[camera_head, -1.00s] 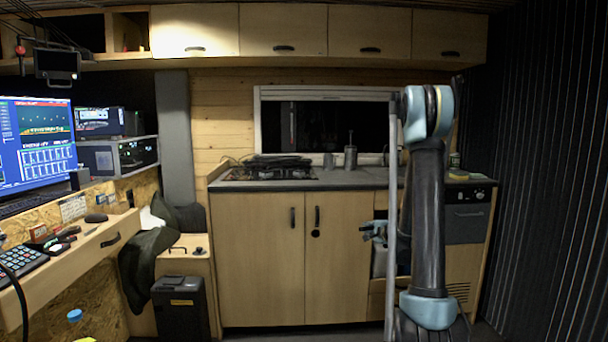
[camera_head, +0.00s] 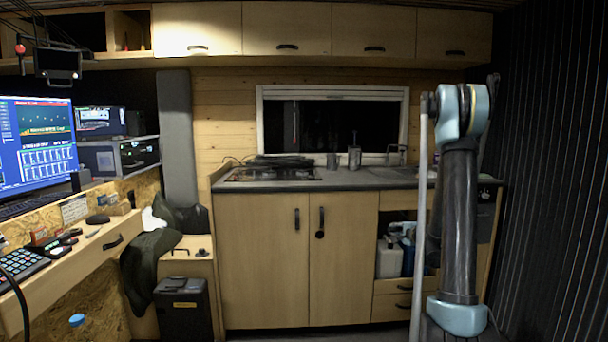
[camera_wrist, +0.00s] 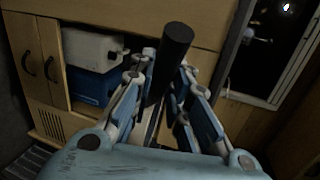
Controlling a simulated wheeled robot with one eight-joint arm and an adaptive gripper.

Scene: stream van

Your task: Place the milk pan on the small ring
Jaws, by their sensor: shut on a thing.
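My gripper (camera_wrist: 168,68) has its blue and white fingers closed around a black round handle (camera_wrist: 176,42) in the wrist view. The handle stands up between the fingers. It looks like the milk pan's handle, but no pan body can be made out. In the head view the gripper cannot be told apart clearly from my arm and the open compartment. The dark hob (camera_head: 270,173) lies on the left part of the counter at the back. A flat dark thing (camera_head: 280,161) lies at its rear edge. The small ring cannot be made out at this distance.
A metal pot (camera_head: 354,156) and a cup (camera_head: 332,161) stand right of the hob. The counter (camera_head: 370,179) is mostly bare near them. A window (camera_head: 370,120) is behind. A white container (camera_head: 388,262) stands in the open compartment. A black bin (camera_head: 182,308) stands lower left.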

